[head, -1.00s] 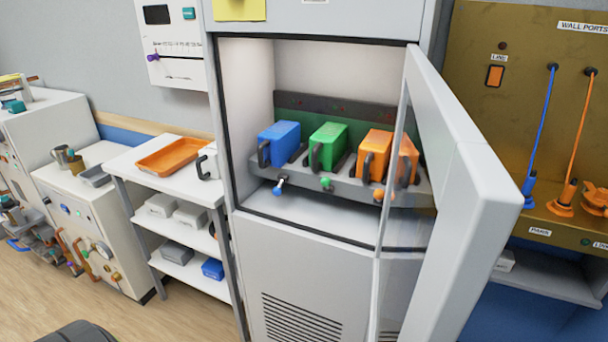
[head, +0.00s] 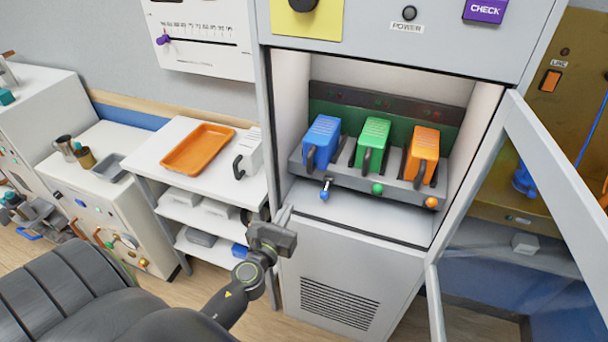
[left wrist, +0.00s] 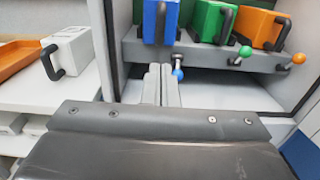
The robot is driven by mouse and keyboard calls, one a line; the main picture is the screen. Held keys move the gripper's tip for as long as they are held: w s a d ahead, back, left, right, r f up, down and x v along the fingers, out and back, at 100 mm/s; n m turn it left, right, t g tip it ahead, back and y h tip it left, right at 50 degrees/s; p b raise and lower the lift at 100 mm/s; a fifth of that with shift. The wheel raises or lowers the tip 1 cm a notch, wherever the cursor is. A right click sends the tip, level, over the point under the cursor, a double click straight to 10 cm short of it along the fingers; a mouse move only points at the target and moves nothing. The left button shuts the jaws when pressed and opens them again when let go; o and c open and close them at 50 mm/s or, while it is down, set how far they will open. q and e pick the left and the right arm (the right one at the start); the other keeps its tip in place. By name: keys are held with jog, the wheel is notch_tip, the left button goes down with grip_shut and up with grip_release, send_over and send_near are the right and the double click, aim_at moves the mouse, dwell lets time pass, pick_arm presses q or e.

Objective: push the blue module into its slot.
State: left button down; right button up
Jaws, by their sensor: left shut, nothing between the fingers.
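The blue module (head: 322,140) stands in the leftmost place of a grey rack (head: 345,180) inside the open cabinet. It has a black handle on its front and also shows at the top of the left wrist view (left wrist: 160,20). A lever with a blue knob (head: 324,195) sits below it on the rack's front. My left gripper (head: 285,215) is in front of the cabinet's lower left edge, below and left of the blue module, and touches nothing I can see. My right gripper is out of view.
A green module (head: 372,143) and an orange module (head: 422,152) stand to the right in the rack. The glass cabinet door (head: 545,200) is swung open to the right. A white shelf cart with an orange tray (head: 198,149) and a white module (head: 250,152) stands at left.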

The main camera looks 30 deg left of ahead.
aim_at(307, 171)
pick_arm(q)
jog(key=x, duration=1.3)
jog(key=shift+w+a+f, duration=0.15)
jog(key=shift+a+f, duration=0.05)
jog(key=shift+a, duration=0.05)
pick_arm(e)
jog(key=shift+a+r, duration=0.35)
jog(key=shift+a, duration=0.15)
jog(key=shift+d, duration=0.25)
pick_arm(q)
jog(key=x, duration=0.4)
jog(key=shift+b, duration=0.4)
jog(key=shift+r, duration=0.1)
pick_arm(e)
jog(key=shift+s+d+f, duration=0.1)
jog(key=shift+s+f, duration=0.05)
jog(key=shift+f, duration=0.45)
